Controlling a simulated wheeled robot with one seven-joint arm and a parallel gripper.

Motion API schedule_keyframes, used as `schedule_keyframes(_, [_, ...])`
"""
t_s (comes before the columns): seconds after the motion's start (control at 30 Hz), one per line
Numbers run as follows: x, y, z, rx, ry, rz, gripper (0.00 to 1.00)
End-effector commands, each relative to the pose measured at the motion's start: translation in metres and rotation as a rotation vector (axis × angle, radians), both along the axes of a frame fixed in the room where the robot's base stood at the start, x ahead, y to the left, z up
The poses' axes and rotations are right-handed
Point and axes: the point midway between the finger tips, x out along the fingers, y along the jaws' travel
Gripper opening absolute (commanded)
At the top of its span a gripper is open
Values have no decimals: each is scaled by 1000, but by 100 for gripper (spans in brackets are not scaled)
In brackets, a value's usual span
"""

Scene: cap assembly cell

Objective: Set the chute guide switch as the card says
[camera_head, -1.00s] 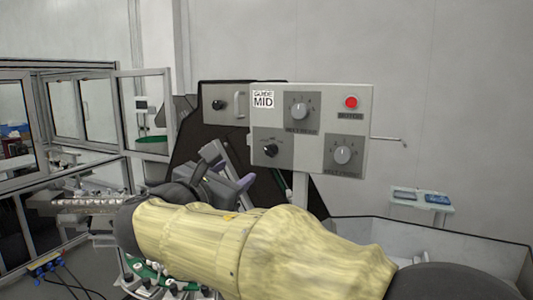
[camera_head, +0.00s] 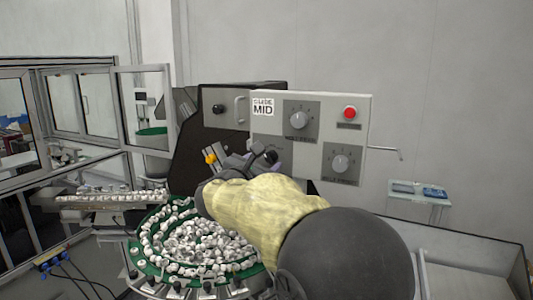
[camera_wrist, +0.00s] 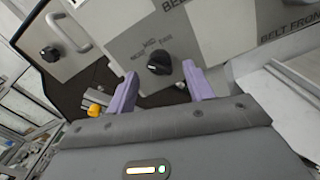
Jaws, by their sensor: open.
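The card (camera_head: 263,106) at the panel's upper left reads GUIDE MID. The guide switch is a black knob (camera_wrist: 158,62) on a grey plate, with printed labels around it; MID and FAR can be read in the wrist view. I cannot tell for sure which label its mark faces. In the head view the knob (camera_head: 270,156) shows just past my gripper (camera_head: 250,157), which hides most of its plate. My gripper (camera_wrist: 161,80) is open, its two purple fingers short of the knob, with the knob ahead in the gap between them.
The white panel (camera_head: 335,105) also has two larger grey dials (camera_head: 300,116) (camera_head: 340,160) and a red button (camera_head: 350,113). A dark cabinet with a black knob (camera_head: 218,108) and handle stands left. A green bowl of caps (camera_head: 150,250) lies below. A yellow knob (camera_wrist: 95,110) sits near the left finger.

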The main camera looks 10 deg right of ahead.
Motion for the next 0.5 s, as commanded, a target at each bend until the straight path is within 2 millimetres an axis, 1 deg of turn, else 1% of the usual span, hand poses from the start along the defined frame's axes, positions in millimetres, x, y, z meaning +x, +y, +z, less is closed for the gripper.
schedule_keyframes(0.03, [7, -5, 3, -2, 1, -2, 52])
schedule_keyframes(0.1, [13, -10, 3, 0, 0, -2, 52])
schedule_keyframes(0.2, [19, -14, 1, -1, 0, -1, 52])
schedule_keyframes(0.5, [20, -14, 0, 0, -1, 0, 52])
